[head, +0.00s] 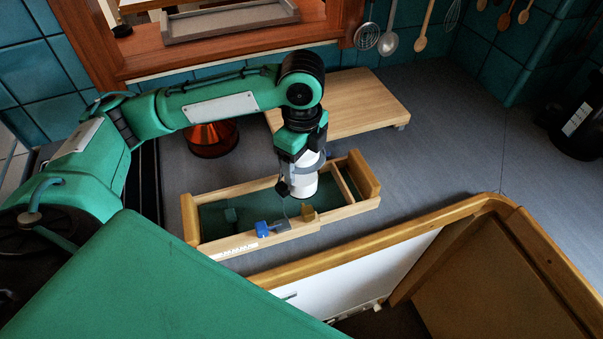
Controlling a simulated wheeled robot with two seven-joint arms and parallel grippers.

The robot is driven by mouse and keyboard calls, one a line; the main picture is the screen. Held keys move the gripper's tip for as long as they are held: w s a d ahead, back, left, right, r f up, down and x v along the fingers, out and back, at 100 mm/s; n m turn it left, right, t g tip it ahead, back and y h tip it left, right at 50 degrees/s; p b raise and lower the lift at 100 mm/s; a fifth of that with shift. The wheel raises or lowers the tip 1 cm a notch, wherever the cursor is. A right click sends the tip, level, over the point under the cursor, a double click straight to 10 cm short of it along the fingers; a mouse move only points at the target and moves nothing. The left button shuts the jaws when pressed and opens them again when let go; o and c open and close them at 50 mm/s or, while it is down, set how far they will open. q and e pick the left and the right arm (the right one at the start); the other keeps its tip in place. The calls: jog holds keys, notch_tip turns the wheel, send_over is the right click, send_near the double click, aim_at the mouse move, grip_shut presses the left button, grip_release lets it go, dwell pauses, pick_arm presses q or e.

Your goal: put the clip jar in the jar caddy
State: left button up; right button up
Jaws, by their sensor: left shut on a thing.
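My left gripper (298,172) points down over the wooden jar caddy (345,211) and is shut on the clip jar (303,188). The jar is a white cylinder with a grey-blue band, held about upright. Its lower end shows against the caddy's interior, right of the middle and left of the divider. I cannot tell whether it touches the caddy floor. The caddy is a long, low box with a dark green floor and raised end boards. My right gripper is not in view.
A wooden board (360,105) lies behind. An orange-brown round object (210,140) stands behind left.

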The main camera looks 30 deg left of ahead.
pick_arm(q)
notch_tip(320, 180, down, 2)
notch_tip(320, 180, down, 3)
jog(key=shift+f, duration=0.2)
jog(key=shift+f, duration=0.1)
jog(key=o, duration=1.2)
notch_tip(320, 180, up, 12)
jog(key=shift+r+b, duration=0.15)
jog(key=shift+b, duration=0.35)
